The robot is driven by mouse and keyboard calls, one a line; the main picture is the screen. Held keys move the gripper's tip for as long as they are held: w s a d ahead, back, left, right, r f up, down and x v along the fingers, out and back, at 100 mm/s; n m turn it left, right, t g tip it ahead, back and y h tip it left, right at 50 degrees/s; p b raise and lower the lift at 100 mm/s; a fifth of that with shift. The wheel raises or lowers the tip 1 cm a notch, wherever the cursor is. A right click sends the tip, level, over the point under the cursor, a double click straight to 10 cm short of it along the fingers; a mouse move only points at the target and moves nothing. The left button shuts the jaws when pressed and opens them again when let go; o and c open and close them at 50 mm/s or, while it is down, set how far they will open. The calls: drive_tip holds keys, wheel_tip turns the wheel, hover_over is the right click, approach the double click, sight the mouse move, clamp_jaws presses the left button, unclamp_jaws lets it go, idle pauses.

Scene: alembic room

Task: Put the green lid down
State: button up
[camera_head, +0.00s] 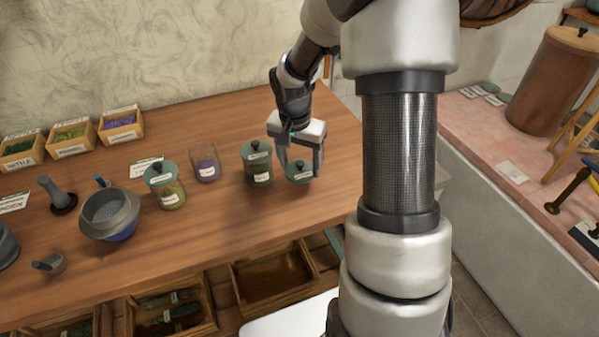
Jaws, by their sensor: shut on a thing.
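The green lid (298,178) is a round piece with a dark knob and a pale label. It is between the fingers of my gripper (300,168), which points down and is shut on it. The lid is low over the right part of the wooden table, and I cannot tell whether it touches the wood. An open glass jar (206,168) with purple contents stands further left without a lid. A dark green lidded jar (257,166) stands just left of my gripper.
A glass jar (170,193) with a green lid stands left of the open jar. A grey sieve bowl (110,213) and a pestle (57,193) are further left. Labelled boxes (70,139) line the back. Bare table (225,215) lies in front of the jars. Open drawers (270,278) jut out below.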

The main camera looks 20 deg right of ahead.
sight(299, 168)
drive_tip(key=shift+f, duration=1.6)
drive_tip(key=shift+f, duration=0.1)
drive_tip(key=shift+f+b, duration=0.15)
drive_tip(key=shift+b, duration=0.3)
drive_tip(key=o, duration=0.7)
drive_tip(key=shift+o, duration=0.2)
drive_tip(key=shift+r+p, duration=0.4)
drive_tip(key=shift+r, duration=0.35)
wheel_tip(299, 168, up, 11)
drive_tip(key=s+a+p, duration=0.1)
drive_tip(key=shift+a, duration=0.15)
drive_tip(key=shift+s+p, duration=0.15)
drive_tip(key=shift+p, duration=0.15)
